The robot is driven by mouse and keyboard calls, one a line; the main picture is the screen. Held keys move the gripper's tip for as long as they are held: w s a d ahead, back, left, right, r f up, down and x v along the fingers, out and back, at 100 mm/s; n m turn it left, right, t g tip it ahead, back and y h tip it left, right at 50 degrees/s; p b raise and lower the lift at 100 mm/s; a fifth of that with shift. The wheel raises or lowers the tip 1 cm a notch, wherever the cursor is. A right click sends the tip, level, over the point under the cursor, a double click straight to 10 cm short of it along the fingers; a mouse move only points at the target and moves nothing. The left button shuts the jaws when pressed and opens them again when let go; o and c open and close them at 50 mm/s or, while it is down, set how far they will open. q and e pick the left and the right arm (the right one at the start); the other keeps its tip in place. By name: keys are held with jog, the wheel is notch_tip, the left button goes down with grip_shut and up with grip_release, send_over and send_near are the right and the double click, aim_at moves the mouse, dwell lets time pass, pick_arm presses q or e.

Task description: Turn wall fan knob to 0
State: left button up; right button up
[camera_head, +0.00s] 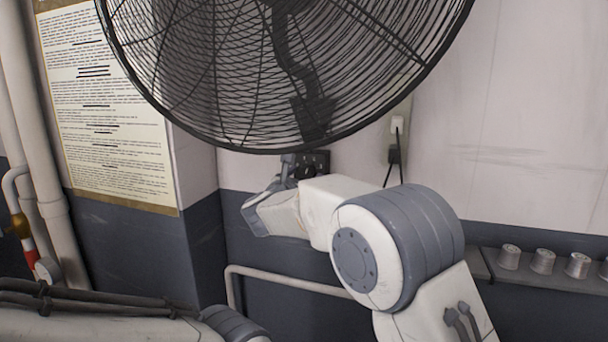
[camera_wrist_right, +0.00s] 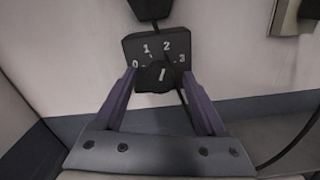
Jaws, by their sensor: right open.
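The black wall fan (camera_head: 285,75) fills the upper part of the head view. Its dark control panel (camera_head: 320,158) sits just below the cage, partly hidden by cage and gripper. In the right wrist view the panel (camera_wrist_right: 128,48) shows 0, 1, 2 and 3 around a round black knob (camera_wrist_right: 155,80). The white mark on the knob is near vertical, tilted slightly right, roughly between 1 and 2. My right gripper (camera_wrist_right: 158,75) is open, with one finger on each side of the knob. I cannot tell whether either finger touches it. My left gripper is not in view.
A plug and socket (camera_head: 397,125) with a hanging black cable are right of the panel. A framed notice (camera_head: 110,110) and pipes (camera_head: 45,200) are at the left. A ledge with several metal cans (camera_head: 542,261) is at the right. A pale rail (camera_head: 285,279) runs low.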

grip_shut()
